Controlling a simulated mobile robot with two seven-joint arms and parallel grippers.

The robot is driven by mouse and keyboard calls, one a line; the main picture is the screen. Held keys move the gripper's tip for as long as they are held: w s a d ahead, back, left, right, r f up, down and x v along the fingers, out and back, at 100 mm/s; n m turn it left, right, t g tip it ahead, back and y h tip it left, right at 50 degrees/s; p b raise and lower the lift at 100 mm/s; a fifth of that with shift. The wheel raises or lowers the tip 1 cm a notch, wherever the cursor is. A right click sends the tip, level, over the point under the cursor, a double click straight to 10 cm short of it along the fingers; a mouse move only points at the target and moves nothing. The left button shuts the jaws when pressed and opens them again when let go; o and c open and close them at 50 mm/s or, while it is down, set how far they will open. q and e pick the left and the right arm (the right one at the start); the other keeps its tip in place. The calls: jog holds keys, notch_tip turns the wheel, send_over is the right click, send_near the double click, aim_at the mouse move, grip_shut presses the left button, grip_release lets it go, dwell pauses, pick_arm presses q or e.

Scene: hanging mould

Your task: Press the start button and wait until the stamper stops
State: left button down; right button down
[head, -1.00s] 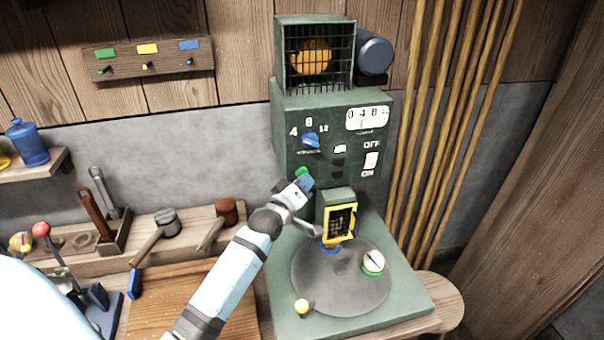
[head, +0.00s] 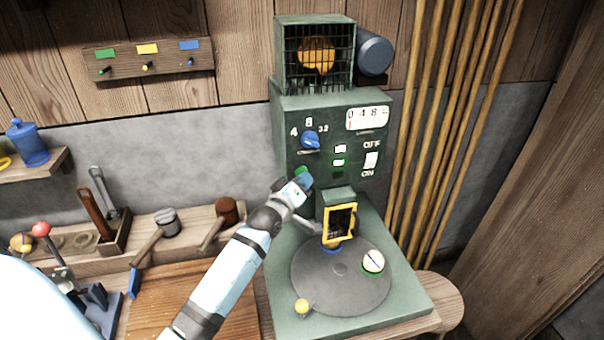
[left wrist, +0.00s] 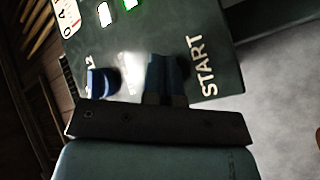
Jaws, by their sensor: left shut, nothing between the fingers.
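The green stamper machine (head: 335,135) stands against the wall. Its green start button (head: 301,170) shows at the left of the panel, just by the tip of my left gripper (head: 303,179). My left gripper is shut and empty; whether it touches the button I cannot tell. In the left wrist view the shut blue fingers (left wrist: 166,78) are beside the START label (left wrist: 207,73), and they hide the button. A white and a green light (head: 338,162) are lit. A yellow-framed gate (head: 339,222) stands over the round grey turntable (head: 340,291). My right gripper is not in view.
A blue dial (head: 310,140) and a white OFF/ON switch (head: 371,160) are on the panel. Hammers lie on the shelf to the left, and upright poles (head: 445,120) stand at the right.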

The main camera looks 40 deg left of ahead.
pick_arm(q)
jog(key=shift+s+d, duration=0.1)
jog(key=shift+s+d+p, duration=0.5)
jog(key=shift+d, duration=0.05)
